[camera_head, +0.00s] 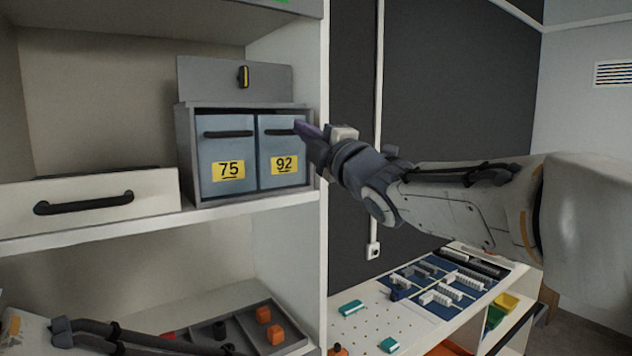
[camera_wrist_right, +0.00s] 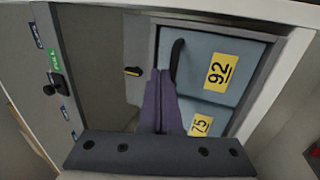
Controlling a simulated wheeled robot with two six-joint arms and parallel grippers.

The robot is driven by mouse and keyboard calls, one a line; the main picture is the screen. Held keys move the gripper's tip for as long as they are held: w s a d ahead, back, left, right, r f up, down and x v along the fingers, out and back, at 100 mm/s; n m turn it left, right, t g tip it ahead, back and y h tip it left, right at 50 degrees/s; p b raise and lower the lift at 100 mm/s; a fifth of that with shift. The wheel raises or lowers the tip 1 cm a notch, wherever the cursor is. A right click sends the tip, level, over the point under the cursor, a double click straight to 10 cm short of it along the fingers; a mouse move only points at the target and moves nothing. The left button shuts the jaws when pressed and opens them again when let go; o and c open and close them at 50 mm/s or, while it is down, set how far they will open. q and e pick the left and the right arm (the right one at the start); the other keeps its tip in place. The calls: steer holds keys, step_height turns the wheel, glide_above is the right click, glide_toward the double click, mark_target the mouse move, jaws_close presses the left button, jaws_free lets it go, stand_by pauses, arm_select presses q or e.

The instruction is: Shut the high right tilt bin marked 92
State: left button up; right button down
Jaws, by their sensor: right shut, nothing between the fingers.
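The bin marked 92 (camera_head: 283,183) is the right one of two blue-grey fronts in a grey cabinet (camera_head: 187,150), with a black bar handle near its top. Its front looks about level with the neighbouring bin marked 75 (camera_head: 225,188). In the right wrist view the 92 bin (camera_wrist_right: 208,62) shows sideways. My right gripper (camera_head: 301,128) is shut and empty, with its purple fingers at the upper right of the 92 front. In the wrist view the fingertips (camera_wrist_right: 159,76) are beside the handle; I cannot tell if they touch. My left gripper is not in view.
A grey panel with a yellow-black latch (camera_head: 244,77) stands above the cabinet. A white drawer (camera_head: 90,225) is to the left. The shelf's white upright (camera_head: 323,60) is close to my right gripper. Below are a divided tray (camera_head: 290,335) and a workbench (camera_head: 370,325).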

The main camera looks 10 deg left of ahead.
steer(key=shift+w+a+r, duration=0.25)
steer(key=shift+w+a, duration=0.1)
steer(key=shift+a, duration=0.05)
steer(key=shift+w, duration=0.1)
stand_by(0.5)
steer(key=s+d+r+b, duration=0.3)
steer(key=s+d, duration=0.6)
steer(key=s, duration=0.1)
steer(key=s+d+f+m+g+h+b, duration=0.1)
steer(key=s+d+f+m+g+h, duration=0.35)
steer(key=f, duration=1.25)
steer(key=w+a+f+m+g+h+b, duration=0.15)
steer(key=f+m+h, duration=0.55)
steer(key=f, duration=1)
steer(key=s+d+f+m+g+h+b, duration=0.1)
steer(key=s+f+m+g, duration=0.3)
steer(key=s+f, duration=0.6)
steer(key=s+d+f+m+g+h+b, duration=0.1)
steer(key=s+d+f+m+g, duration=0.2)
steer(key=s+f+g, duration=0.3)
steer(key=s+d+f, duration=0.1)
steer(key=s+f, duration=0.3)
steer(key=s, duration=0.3)
steer(key=shift+d+f+m, duration=0.2)
steer(key=shift+d+m, duration=0.05)
steer(key=shift+m, duration=0.1)
